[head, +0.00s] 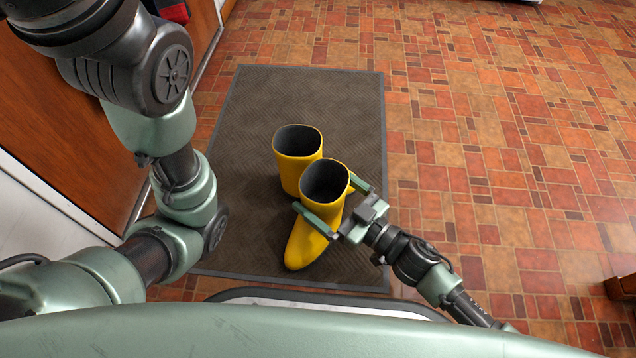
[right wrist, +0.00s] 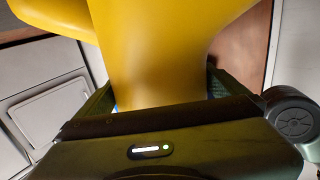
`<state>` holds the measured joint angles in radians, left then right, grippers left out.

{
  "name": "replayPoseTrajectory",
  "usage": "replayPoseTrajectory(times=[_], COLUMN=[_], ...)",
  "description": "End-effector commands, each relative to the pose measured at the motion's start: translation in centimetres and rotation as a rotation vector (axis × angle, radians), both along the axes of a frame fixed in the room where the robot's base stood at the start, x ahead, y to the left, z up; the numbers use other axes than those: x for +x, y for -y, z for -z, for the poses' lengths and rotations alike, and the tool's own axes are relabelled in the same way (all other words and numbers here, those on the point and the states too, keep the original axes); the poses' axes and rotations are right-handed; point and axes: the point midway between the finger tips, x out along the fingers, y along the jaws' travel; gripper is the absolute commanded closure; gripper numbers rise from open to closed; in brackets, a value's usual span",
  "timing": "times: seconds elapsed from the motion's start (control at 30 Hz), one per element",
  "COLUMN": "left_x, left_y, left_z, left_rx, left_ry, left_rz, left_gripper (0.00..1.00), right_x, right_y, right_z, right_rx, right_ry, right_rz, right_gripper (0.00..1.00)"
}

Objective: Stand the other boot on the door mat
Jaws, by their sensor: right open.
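Two yellow boots stand upright on the dark door mat (head: 245,110) in the head view. The farther boot (head: 291,172) is partly hidden behind the nearer boot (head: 305,244), whose toe points toward me. My right gripper (head: 332,197) is open, with one finger on each side of the nearer boot's shaft. In the right wrist view the yellow boot (right wrist: 155,55) fills the space between the fingers; contact cannot be told. My left arm comes in from the left, but its gripper is out of view.
Red-brown tiled floor (head: 500,150) is clear to the right of the mat. A wooden panel (head: 70,120) and a white panel (head: 40,215) stand along the left. A dark wooden object (head: 622,290) is at the right edge.

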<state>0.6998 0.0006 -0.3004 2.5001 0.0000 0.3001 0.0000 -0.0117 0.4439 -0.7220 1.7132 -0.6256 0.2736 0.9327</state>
Motion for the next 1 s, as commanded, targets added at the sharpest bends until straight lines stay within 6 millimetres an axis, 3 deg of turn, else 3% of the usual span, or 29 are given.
replayPoseTrajectory(times=[0.03, 0.2, 0.5, 0.87, 0.97, 1.0], left_x=[0.0, 0.0, 0.0, 0.0, 0.0, 0.0], left_y=[0.0, 0.0, 0.0, 0.0, 0.0, 0.0], left_z=[-1.3, -3.8, -6.0, -6.1, -6.1, -6.1], left_rx=[0.0, 0.0, -0.001, -0.001, -0.001, -0.001], left_ry=[0.0, 0.0, 0.001, 0.001, 0.001, 0.001], left_rz=[0.0, -0.001, -0.001, -0.001, -0.001, -0.001], left_gripper=[0.0, 0.0, 0.0, 0.0, 0.0, 0.0], right_x=[-0.7, -2.9, -5.7, -5.9, -4.6, -3.5], right_y=[0.9, 4.0, 7.8, 8.3, 7.8, 7.5], right_z=[-0.5, -0.6, -0.3, -0.2, -2.1, -3.7], right_rx=[0.0, -0.003, 0.0, 0.002, 0.02, 0.035], right_ry=[-0.006, -0.007, -0.003, 0.004, 0.047, 0.083], right_rz=[0.003, 0.003, 0.001, 0.001, 0.011, 0.019], right_gripper=[0.0, 0.0, 0.0, 0.0, 0.0, 0.0])
